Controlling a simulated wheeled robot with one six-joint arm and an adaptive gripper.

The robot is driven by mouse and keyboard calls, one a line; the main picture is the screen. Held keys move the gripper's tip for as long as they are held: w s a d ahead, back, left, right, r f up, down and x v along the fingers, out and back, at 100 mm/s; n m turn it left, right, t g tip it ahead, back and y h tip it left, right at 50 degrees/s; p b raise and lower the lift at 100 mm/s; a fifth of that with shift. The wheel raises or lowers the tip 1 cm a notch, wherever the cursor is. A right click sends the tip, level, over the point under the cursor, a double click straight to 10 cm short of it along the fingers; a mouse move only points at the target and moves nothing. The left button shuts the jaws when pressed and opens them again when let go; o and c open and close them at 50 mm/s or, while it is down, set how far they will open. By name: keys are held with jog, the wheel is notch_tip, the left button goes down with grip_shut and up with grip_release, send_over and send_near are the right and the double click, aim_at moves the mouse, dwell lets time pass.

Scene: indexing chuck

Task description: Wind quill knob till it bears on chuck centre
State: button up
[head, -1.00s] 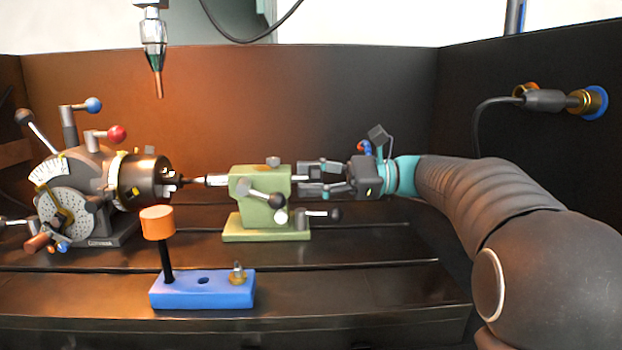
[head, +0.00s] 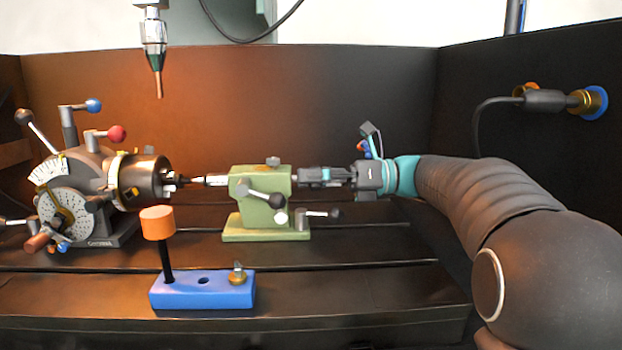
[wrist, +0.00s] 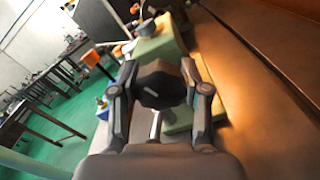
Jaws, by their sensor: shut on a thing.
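The green tailstock (head: 262,205) stands on the slotted table, and its quill (head: 216,180) points left at the chuck (head: 141,181). The pointed tip of the quill reaches close to the chuck's centre; I cannot tell whether they touch. My gripper (head: 325,177) comes in from the right at the tailstock's back end, level with the quill. In the wrist view my gripper (wrist: 160,90) is shut on the dark faceted quill knob (wrist: 161,84), with one finger on each side. In the head view the fingers mostly hide the knob.
The grey indexing head (head: 80,185) with blue and red ball levers stands at the left. A blue block (head: 202,290) with an orange-capped post (head: 157,222) sits in front. A spindle tool (head: 154,55) hangs above.

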jog(key=shift+m, duration=1.6)
jog(key=o, duration=1.2)
jog(key=shift+c, duration=0.2)
jog(key=d, duration=0.7)
jog(key=shift+d, duration=0.25)
